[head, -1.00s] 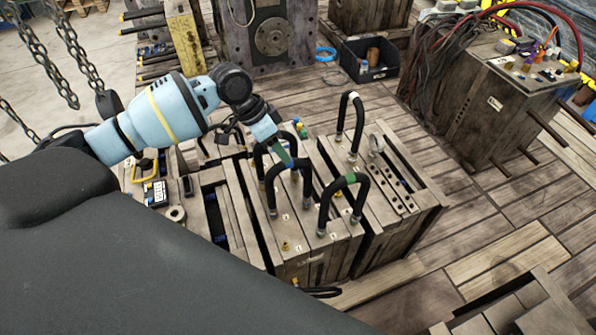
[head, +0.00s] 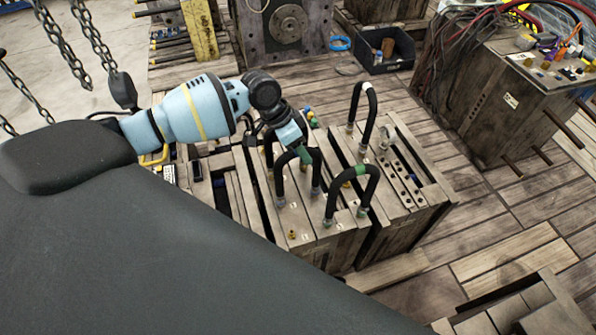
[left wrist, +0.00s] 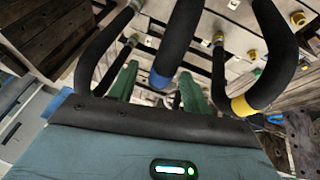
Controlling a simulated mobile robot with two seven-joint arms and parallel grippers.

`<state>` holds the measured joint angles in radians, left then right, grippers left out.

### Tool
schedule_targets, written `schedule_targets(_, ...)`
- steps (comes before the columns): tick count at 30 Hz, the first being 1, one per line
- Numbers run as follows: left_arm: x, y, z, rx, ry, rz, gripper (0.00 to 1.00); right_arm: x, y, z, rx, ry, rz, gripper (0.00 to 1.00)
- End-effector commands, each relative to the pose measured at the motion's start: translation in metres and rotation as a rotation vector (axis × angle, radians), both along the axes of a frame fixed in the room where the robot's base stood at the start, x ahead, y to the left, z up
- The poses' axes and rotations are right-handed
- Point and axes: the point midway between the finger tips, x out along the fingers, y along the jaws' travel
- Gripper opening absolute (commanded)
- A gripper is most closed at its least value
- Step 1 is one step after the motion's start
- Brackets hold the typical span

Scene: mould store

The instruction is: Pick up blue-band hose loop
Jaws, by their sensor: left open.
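The blue-band hose loop (head: 279,180) is a black arch standing on a wooden-topped mould block (head: 318,229). Its top is partly hidden by my left gripper (head: 303,155), whose green fingers are at the loop's top. In the left wrist view the blue-band loop (left wrist: 180,42) comes down between the two open green fingers of my left gripper (left wrist: 158,88), its blue band low between them. I cannot tell if either finger touches it. My right gripper is not in view.
A green-band loop (head: 372,185) stands just right, and a white-band loop (head: 371,110) behind. In the left wrist view a yellow-band loop (left wrist: 275,40) is close on the right and another black loop (left wrist: 92,57) on the left. Chains (head: 60,45) hang at left.

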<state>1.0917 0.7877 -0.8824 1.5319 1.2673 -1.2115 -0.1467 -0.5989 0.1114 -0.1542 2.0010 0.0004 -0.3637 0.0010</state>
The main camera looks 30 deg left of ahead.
Motion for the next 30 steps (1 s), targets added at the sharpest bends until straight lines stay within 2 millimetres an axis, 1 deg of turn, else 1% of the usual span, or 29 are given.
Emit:
schedule_targets(1, 0.001, -0.002, -0.006, 0.000, 0.000, 0.001, 0.48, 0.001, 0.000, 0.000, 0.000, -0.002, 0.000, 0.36)
schedule_targets(4, 0.003, -0.005, -0.014, 0.001, 0.001, 0.000, 0.48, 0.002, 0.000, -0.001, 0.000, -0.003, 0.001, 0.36)
schedule_targets(12, 0.004, -0.006, -0.016, 0.000, -0.001, 0.001, 0.48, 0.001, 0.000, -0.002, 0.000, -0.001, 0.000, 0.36)
schedule_targets(14, 0.004, -0.006, -0.016, 0.000, -0.001, 0.001, 0.42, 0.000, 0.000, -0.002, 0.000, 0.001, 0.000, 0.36)
schedule_targets(23, 0.004, -0.006, -0.016, 0.000, -0.001, 0.001, 0.02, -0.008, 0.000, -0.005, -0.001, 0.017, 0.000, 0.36)
schedule_targets(24, 0.004, -0.006, -0.016, 0.000, -0.001, 0.001, 0.00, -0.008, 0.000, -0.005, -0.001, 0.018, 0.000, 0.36)
schedule_targets(30, 0.004, -0.006, -0.015, 0.000, -0.002, 0.001, 0.00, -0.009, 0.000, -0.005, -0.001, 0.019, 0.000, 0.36)
